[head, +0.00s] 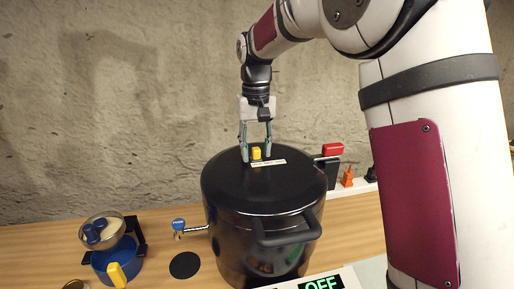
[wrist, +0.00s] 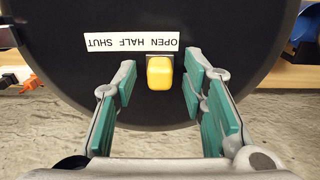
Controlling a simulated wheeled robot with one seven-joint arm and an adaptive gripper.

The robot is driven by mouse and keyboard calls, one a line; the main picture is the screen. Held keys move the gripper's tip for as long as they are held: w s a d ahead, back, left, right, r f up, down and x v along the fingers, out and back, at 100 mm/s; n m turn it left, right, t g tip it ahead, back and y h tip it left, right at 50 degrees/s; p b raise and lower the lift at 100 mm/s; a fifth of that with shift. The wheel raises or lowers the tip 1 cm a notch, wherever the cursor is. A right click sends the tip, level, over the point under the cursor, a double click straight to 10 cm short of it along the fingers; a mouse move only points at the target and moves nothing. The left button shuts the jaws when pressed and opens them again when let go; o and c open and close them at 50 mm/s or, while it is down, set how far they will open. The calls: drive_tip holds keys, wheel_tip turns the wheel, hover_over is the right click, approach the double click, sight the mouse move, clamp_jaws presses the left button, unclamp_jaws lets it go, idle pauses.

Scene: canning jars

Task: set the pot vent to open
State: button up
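The large black pot (head: 262,195) stands on the counter with its lid on. The yellow vent knob (head: 256,153) sits on the lid beside a white label strip (head: 268,163). In the wrist view the knob (wrist: 160,73) is near the right end of the label (wrist: 120,42), whose words OPEN, HALF and SHUT appear upside down. The knob seems to line up with the OPEN end. My gripper (head: 256,158) points down over the lid. Its fingers (wrist: 158,85) are open, one on each side of the knob, with gaps and no visible contact.
A blue-tipped handle (head: 179,224) juts from the pot's left side. A panel reading OFF (head: 322,285) is in front. Red and orange items (head: 347,177) stand behind right.

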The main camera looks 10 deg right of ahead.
sight(258, 150)
wheel_tip(258, 150, up, 12)
idle(0.6)
drive_tip(key=shift+s, duration=0.1)
drive_tip(key=s+d+r+t, duration=0.1)
drive_tip(key=s+d, duration=0.1)
drive_tip(key=s, duration=0.6)
drive_tip(key=s+d+r+t, duration=0.1)
drive_tip(key=s+d+t, duration=0.1)
drive_tip(key=s, duration=0.6)
drive_tip(key=s+d+f+t, duration=0.1)
drive_tip(key=s+f, duration=0.4)
drive_tip(key=s, duration=0.3)
drive_tip(key=s+d+f+t, duration=0.1)
drive_tip(key=s+f, duration=0.4)
drive_tip(key=s, duration=0.3)
